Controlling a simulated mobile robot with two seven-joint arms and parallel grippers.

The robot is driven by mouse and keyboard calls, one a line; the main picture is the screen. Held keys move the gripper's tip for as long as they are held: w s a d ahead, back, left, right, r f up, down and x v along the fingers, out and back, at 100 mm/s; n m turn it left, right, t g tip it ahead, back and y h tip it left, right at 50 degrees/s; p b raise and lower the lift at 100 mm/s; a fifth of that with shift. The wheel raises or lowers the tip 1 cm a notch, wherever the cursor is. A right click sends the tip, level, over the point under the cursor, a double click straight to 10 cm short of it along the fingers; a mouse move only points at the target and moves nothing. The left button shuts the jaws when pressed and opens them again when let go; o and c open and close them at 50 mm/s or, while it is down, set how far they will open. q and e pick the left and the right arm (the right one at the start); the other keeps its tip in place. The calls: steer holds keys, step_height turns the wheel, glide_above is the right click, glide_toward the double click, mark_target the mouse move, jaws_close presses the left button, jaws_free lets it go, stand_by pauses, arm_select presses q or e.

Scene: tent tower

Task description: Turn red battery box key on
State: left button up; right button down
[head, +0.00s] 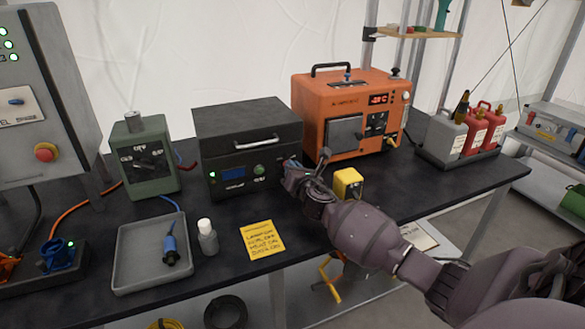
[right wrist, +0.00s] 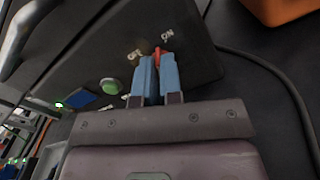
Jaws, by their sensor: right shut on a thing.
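The black battery box (head: 235,128) stands on the dark table, with a handle, a small blue display and a green button on its front. It also fills the upper part of the right wrist view (right wrist: 90,50). My right gripper (head: 291,168) is at the right end of the box's front. In the right wrist view its blue fingers (right wrist: 157,72) are shut on the red key (right wrist: 158,51), mostly hidden between the fingertips. OFF and ON labels show on the panel beside the key, with ON further up and right. My left gripper is not in view.
An orange unit (head: 340,100) stands right of the box, and a yellow block (head: 348,183) lies near my right wrist. A green box (head: 146,160), a grey tray (head: 125,250), a small bottle (head: 207,238) and a yellow note (head: 261,240) are at the left and front.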

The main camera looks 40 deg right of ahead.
steer(key=shift+f+m, duration=0.1)
steer(key=shift+m, duration=1.1)
steer(key=shift+d+m, duration=0.1)
steer(key=shift+m, duration=0.8)
steer(key=c, duration=1.3)
jaws_free()
